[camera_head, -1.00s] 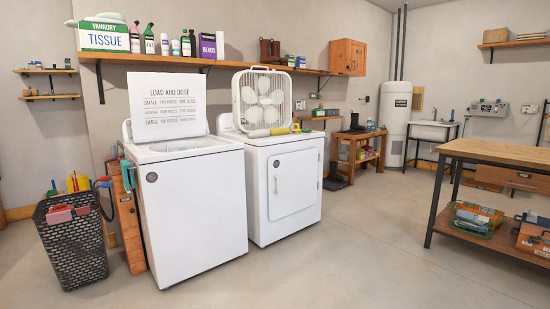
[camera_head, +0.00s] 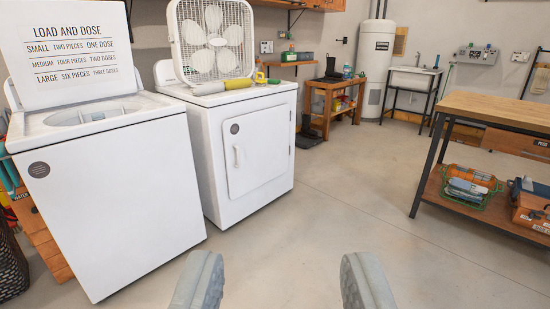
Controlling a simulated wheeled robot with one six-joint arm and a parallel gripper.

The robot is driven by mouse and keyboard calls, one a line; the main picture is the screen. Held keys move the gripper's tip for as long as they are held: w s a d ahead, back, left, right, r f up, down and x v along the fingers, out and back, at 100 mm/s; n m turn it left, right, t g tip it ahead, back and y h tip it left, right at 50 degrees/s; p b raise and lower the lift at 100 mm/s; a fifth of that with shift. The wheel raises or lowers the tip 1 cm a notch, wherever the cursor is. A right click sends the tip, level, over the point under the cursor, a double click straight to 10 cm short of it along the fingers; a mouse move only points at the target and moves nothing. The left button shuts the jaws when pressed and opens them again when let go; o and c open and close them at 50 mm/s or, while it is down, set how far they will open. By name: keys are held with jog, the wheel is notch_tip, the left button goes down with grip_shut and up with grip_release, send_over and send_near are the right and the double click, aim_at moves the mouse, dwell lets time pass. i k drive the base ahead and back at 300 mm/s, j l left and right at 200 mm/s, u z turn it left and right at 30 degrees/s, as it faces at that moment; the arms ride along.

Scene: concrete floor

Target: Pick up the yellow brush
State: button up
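A long yellow item (camera_head: 239,84) with a grey end lies on top of the right white machine (camera_head: 215,150), in front of a box fan. It may be the yellow brush, but it is too small to tell. A smaller yellow item (camera_head: 261,78) lies just right of it, near the machine's back right corner. My gripper (camera_head: 282,278) is open at the bottom of the view. Its two grey fingers are wide apart with only floor between them, well short of the machines.
A white box fan (camera_head: 212,38) stands on the right machine. A washer (camera_head: 110,195) with a raised lid is on the left. A wooden workbench (camera_head: 495,108) with a lower shelf stands at right. A small wooden table (camera_head: 335,86) is at the back. The floor (camera_head: 340,215) between is clear.

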aim_at(262, 84)
jog(key=i, duration=1.1)
jog(key=i+z, duration=0.1)
jog(key=i, duration=1)
jog(key=i+j, duration=0.2)
jog(key=i, duration=0.9)
jog(key=i+j, duration=0.1)
jog(key=i, duration=0.95)
jog(key=l+z, duration=0.05)
